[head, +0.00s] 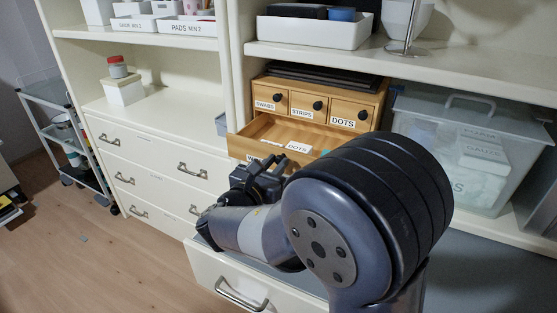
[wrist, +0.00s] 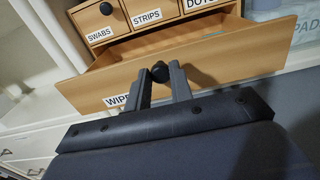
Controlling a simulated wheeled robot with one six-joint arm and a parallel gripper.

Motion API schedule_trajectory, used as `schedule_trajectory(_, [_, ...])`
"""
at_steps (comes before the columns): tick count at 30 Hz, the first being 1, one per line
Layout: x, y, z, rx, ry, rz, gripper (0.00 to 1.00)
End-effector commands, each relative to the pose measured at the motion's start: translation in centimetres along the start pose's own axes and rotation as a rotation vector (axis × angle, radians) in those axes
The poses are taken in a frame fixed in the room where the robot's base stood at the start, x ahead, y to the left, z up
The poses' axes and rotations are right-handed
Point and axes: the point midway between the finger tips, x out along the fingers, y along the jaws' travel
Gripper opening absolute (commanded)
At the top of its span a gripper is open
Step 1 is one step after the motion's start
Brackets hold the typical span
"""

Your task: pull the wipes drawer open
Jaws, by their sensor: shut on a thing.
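The wipes drawer (wrist: 205,80) is the wide lower wooden drawer of a small cabinet, with a label that reads "WIPE" before my finger hides the rest. It stands pulled out, and its inside shows in the head view (head: 262,128). White packets (head: 285,146) lie in it. My gripper (wrist: 160,78) is shut on the drawer's dark round knob (wrist: 160,71) at the middle of its front. In the head view my gripper (head: 262,172) is in front of the drawer, and my arm hides the drawer's right part.
Three small drawers marked SWABS (head: 265,104), STRIPS (head: 303,113) and DOTS (head: 343,123) sit shut above. A clear lidded bin (head: 455,150) stands to the right. A white drawer with a metal handle (head: 241,295) is below my arm. Open floor (head: 110,260) lies at left.

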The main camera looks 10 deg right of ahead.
Motion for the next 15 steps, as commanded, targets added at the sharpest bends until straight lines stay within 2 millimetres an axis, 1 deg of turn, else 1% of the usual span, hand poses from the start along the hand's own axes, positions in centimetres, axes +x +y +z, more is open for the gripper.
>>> schedule_trajectory(4, [0.04,0.02,0.01,-0.001,0.0,0.001,0.0])
schedule_trajectory(5, [0.04,0.02,0.01,-0.001,0.0,0.001,0.23])
schedule_trajectory(12, [0.07,0.0,0.0,0.0,0.0,0.0,0.42])
schedule_trajectory(15, [0.07,0.0,0.0,0.0,0.0,0.0,0.42])
